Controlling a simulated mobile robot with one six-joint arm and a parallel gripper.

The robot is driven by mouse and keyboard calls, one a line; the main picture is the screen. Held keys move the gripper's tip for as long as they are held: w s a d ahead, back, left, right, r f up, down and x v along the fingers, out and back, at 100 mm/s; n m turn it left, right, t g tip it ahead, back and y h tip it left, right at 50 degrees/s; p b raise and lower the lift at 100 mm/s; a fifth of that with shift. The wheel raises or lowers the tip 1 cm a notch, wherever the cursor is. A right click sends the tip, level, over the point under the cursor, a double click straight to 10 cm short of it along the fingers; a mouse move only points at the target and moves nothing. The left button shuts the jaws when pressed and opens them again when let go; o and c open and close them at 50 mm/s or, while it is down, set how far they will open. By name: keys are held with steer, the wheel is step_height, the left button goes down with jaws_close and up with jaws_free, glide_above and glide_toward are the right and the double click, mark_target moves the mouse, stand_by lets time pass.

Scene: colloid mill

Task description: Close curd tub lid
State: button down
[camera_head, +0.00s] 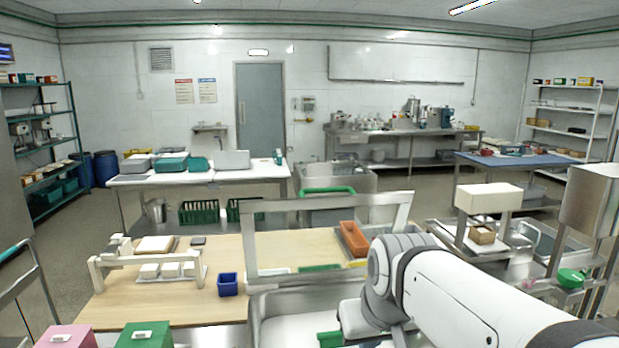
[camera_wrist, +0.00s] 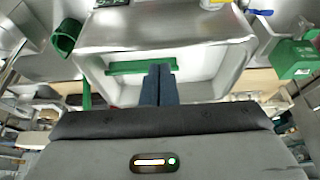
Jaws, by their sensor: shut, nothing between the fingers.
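The steel curd tub (camera_head: 257,308) stands at the bottom middle of the head view, with a pale inside. A grey rectangular frame (camera_head: 248,235) stands raised at its far side and looks like the open lid; the table shows through it. In the wrist view a broad steel panel (camera_wrist: 165,28) lies above a pale-lined opening (camera_wrist: 205,85) with a green bar (camera_wrist: 120,67) across it. My gripper (camera_wrist: 160,68) is shut and empty, its dark fingers together in front of that opening. I cannot tell whether they touch anything. My arm hides the tub's right part in the head view.
A wooden table (camera_head: 190,300) behind and left of the tub bears a blue cup (camera_head: 228,285), a white press frame (camera_head: 150,262) and an orange box (camera_head: 353,238). A steel stand with a green bowl (camera_head: 571,278) is at right. Pink (camera_head: 68,338) and green (camera_head: 145,335) boxes are at front left.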

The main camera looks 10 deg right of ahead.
steer(key=w+r+t+p, duration=0.2)
steer(key=w+r+t, duration=0.3)
steer(key=w+r, duration=2.2)
steer(key=w+f+p, duration=0.1)
steer(key=f, duration=0.2)
steer(key=w+f+p, duration=0.1)
steer(key=w+f, duration=0.1)
steer(key=f, duration=0.1)
steer(key=w+f+p, duration=0.1)
steer(key=w+f, duration=0.1)
steer(key=f, duration=0.1)
steer(key=shift+d+f, duration=0.1)
steer(key=shift+d, duration=0.15)
steer(key=shift+f, duration=0.35)
steer(key=shift+s, duration=0.15)
